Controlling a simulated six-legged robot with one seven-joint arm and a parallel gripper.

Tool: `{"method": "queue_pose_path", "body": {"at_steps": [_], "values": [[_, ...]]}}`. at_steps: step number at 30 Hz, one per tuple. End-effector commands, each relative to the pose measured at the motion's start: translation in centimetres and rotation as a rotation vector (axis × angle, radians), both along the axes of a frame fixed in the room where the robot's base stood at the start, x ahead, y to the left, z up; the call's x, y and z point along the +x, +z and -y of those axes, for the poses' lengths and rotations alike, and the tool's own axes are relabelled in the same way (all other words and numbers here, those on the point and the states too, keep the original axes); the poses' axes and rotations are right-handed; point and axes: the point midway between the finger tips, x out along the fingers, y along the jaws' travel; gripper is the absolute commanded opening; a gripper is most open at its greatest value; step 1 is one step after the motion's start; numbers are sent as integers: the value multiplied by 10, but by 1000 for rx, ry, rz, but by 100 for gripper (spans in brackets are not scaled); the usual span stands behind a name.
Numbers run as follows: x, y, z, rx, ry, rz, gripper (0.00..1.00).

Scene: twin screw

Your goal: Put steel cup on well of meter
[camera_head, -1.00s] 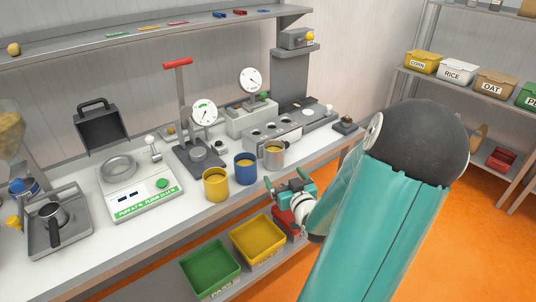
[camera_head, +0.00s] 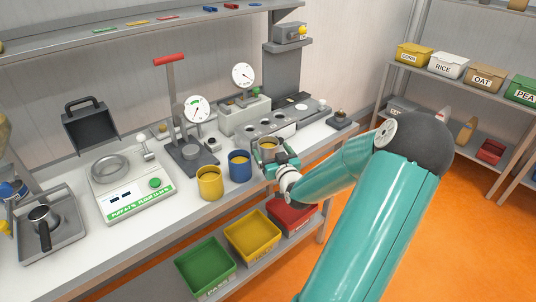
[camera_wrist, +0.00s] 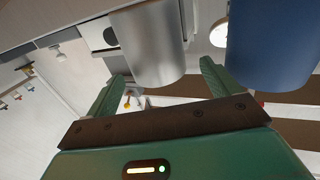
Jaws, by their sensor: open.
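The steel cup (camera_head: 268,147) stands at the front edge of the bench, right of the blue cup (camera_head: 240,166), with yellowish contents. My gripper (camera_head: 271,162) is at the cup, which it partly hides. In the wrist view, the steel cup (camera_wrist: 152,45) is between the two open green fingers (camera_wrist: 160,82), with no clear grip on it. The blue cup (camera_wrist: 270,45) is close beside the right finger. A dial meter (camera_head: 243,76) stands on a grey box behind, and another dial (camera_head: 197,110) is on the red-handled press. I cannot tell which has the well.
A yellow cup (camera_head: 209,183) stands left of the blue one. A grey block with several round holes (camera_head: 264,129) lies behind the steel cup. A scale (camera_head: 130,187) is at left. Green (camera_head: 206,268), yellow (camera_head: 251,237) and red (camera_head: 294,216) bins sit below the bench edge.

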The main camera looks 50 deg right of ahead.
Motion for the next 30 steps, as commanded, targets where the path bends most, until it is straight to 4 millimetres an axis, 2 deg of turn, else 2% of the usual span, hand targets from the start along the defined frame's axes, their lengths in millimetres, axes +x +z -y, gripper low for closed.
{"method": "queue_pose_path", "body": {"at_steps": [6, 13, 14, 21, 23, 30], "values": [[23, -1, 17, 1, 0, 2, 88], [25, -1, 18, 0, -1, 0, 88], [25, -1, 18, 0, -1, 0, 86], [25, -1, 18, 0, -1, 0, 39], [25, 0, 18, -1, -1, 2, 30], [25, 1, 18, -2, -1, 1, 30]]}}
